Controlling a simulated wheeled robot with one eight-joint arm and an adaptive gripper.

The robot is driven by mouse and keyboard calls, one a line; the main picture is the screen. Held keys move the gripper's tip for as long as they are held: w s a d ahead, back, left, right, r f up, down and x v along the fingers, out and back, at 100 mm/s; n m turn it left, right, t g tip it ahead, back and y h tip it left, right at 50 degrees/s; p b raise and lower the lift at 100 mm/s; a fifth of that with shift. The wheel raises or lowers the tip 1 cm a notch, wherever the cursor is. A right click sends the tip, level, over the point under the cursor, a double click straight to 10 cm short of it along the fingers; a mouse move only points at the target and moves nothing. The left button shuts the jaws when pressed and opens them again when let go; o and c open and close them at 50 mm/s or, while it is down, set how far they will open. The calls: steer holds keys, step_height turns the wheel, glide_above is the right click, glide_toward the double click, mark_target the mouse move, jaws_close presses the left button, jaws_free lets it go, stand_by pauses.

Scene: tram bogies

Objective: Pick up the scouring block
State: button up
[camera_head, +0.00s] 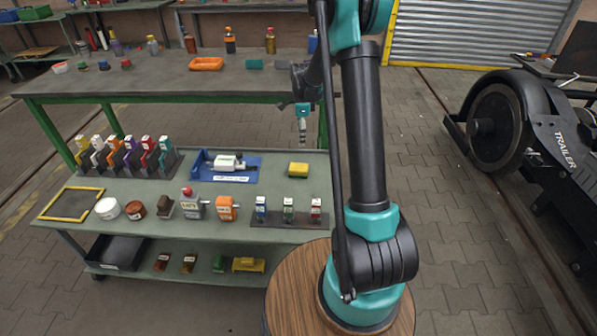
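A small yellow block (298,170), which looks like the scouring block, lies on the upper top of the low workbench (270,207), near its right end. A flat teal block (254,64) lies on the long rear bench; I cannot tell its kind. My gripper (303,137) hangs pointing down above the low bench, above and slightly beyond the yellow block in the picture, apart from it. It looks small and narrow here, and its finger opening cannot be made out. Nothing is seen held in it.
A blue tray (238,178) with a white device lies left of the yellow block. Several small labelled items stand along the front, including an orange box (227,208). The rear bench (150,77) carries an orange tray (206,64) and bottles. A trailer bogie (520,130) stands right.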

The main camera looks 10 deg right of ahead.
step_height(320, 180, down, 3)
steer(key=w+m, duration=0.2)
steer(key=w, duration=0.1)
glide_toward(299, 166)
step_height(299, 166, down, 5)
steer(key=shift+w+f, duration=0.1)
steer(key=shift+w, duration=0.05)
steer(key=shift+a+f, duration=0.1)
steer(key=shift+f, duration=2.6)
steer(key=shift+c, duration=0.4)
steer(key=c, duration=1.2)
steer(key=shift+o, duration=0.2)
